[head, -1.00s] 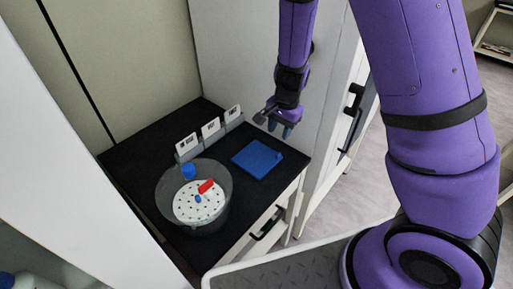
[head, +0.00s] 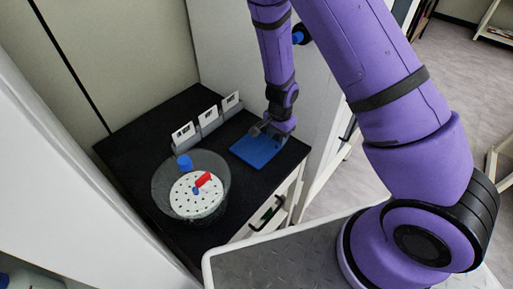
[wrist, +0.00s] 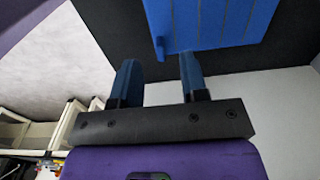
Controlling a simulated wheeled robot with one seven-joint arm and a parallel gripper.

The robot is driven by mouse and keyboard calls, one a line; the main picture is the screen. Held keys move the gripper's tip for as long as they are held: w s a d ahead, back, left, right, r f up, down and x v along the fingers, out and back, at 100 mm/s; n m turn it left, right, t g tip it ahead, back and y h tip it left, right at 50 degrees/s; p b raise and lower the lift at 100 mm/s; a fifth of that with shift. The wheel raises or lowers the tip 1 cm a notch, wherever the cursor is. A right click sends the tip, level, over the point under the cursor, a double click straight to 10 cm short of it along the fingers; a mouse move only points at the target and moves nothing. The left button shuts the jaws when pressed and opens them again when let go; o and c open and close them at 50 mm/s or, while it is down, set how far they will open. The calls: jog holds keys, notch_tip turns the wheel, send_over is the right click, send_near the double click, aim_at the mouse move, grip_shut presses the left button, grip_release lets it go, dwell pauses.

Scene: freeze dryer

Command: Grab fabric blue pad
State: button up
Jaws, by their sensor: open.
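The blue pad (head: 256,152) lies flat on the black countertop, right of the glass bowl in the head view. In the wrist view the pad (wrist: 210,22) shows at the top, with grooves and a small tab at its lower left corner. My gripper (wrist: 158,75) is open and empty, its two blue fingers apart and pointing toward the pad's near edge. In the head view my gripper (head: 272,128) is over the pad's far right part and hides some of it. I cannot tell whether the fingers touch the pad.
A clear bowl (head: 161,191) with a perforated white plate (head: 190,205), a red piece (head: 203,179) and a blue knob (head: 185,162) stands left of the pad. Several white cards (head: 208,115) in grey holders stand behind. A wall rises close on the right.

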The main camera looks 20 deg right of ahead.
aim_at(277, 144)
jog(key=shift+f, duration=2.15)
grip_shut()
jog(key=shift+r, duration=0.15)
